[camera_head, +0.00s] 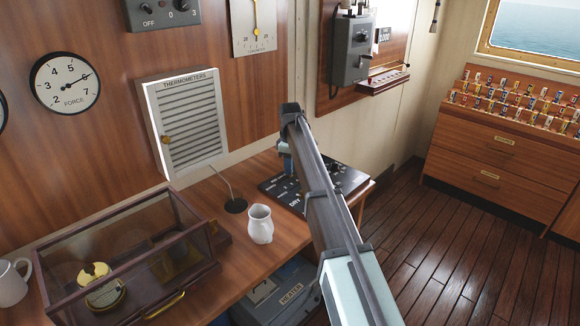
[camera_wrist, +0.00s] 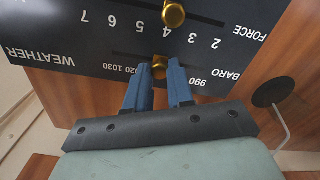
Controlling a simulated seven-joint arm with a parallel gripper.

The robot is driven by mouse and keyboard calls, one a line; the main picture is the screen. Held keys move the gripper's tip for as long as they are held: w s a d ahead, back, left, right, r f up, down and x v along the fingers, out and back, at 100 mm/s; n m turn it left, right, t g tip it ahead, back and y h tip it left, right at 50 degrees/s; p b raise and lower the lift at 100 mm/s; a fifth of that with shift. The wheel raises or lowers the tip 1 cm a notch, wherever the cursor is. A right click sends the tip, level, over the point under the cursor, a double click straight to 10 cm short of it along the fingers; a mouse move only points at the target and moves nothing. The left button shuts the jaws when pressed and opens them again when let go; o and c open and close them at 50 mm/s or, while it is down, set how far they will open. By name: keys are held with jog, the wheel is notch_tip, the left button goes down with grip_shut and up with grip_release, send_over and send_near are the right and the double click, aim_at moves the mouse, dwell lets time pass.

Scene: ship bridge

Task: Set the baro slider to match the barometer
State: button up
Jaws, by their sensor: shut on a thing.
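The black slider panel (camera_head: 275,188) lies on the wooden desk, partly hidden behind my arm. In the wrist view the panel (camera_wrist: 100,62) appears upside down, with BARO, FORCE and WEATHER lettering. The brass baro slider knob (camera_wrist: 160,62) sits on its slot between the marks 1020 and 990; the marks nearest it are hidden by my fingers. My gripper (camera_wrist: 160,74) is shut on this knob, with one blue finger on each side. No readable barometer is in view; a dial cut off at the left edge (camera_head: 1,112) cannot be identified.
A white jug (camera_head: 260,224), a thin-stemmed stand (camera_head: 235,205) and a glass-sided case (camera_head: 130,262) stand on the desk left of my arm. The brass force knob (camera_wrist: 173,14) is close to the baro knob. A force dial (camera_head: 65,83) and thermometer cabinet (camera_head: 187,122) hang behind.

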grip_shut()
jog(key=w+d, duration=0.4)
jog(key=shift+w+d, duration=0.3)
jog(key=shift+r, duration=0.1)
jog(key=o, duration=0.7)
grip_release()
notch_tip(320, 180, up, 14)
jog(key=shift+f, duration=0.15)
